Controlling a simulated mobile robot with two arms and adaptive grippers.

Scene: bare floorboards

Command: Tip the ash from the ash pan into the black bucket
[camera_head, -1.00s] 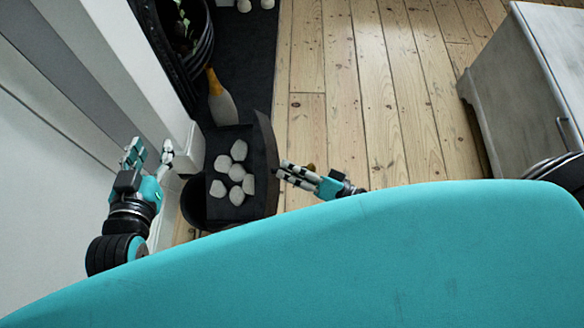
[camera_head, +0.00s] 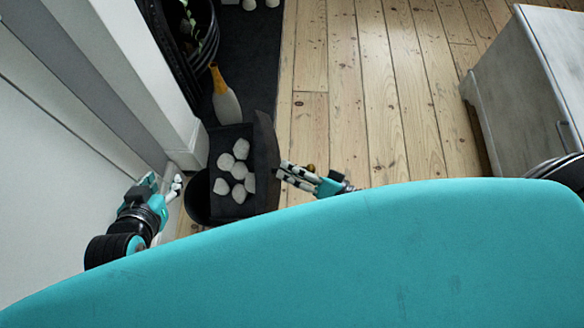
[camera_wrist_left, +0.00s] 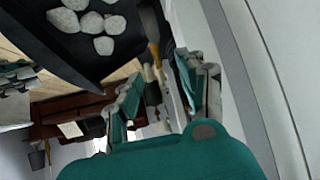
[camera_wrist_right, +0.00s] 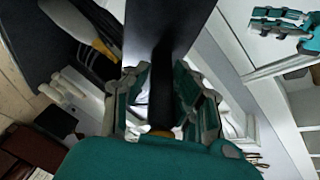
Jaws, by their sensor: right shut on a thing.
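The ash pan (camera_head: 264,150), a dark tray with several pale grey lumps of ash (camera_head: 238,172), is over the black bucket (camera_head: 195,198). Only the bucket's left part shows past the pan. My right gripper (camera_head: 284,172) is shut on the pan at its right side; in the right wrist view a dark part of it runs between the fingers. My left gripper (camera_head: 174,188) is open and empty, left of the bucket near the wall. Its spread fingers show in the left wrist view (camera_wrist_left: 160,95), with the pan and lumps at the upper left.
A dark round container (camera_head: 192,30) stands at the upper left. A whitish cabinet (camera_head: 515,90) stands at right. The floorboards (camera_head: 365,100) between are clear.

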